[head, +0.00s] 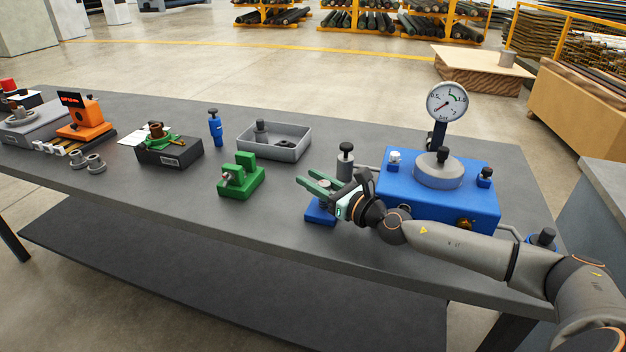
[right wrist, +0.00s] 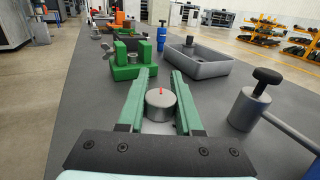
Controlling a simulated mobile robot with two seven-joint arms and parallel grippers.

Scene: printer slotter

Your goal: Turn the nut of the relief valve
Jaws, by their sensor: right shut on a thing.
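The relief valve has a small blue base (head: 318,213) at the front of the table, left of the blue gauge unit. Its round grey nut (right wrist: 160,104) has a red mark on top and sits between the green fingers in the right wrist view. My right gripper (head: 306,177) reaches over the valve from the right, its fingers one on each side of the nut and shut on it. The fingertips (right wrist: 161,71) extend past the nut. In the head view the fingers hide much of the nut. My left gripper is not in view.
The blue unit (head: 478,210) with a pressure gauge (head: 447,102) stands right of the valve. A black-knobbed grey cylinder (head: 345,165) stands just behind. A green vise-like block (head: 241,180), a grey tray (head: 290,146) and a blue bottle-shaped part (head: 215,128) lie further left.

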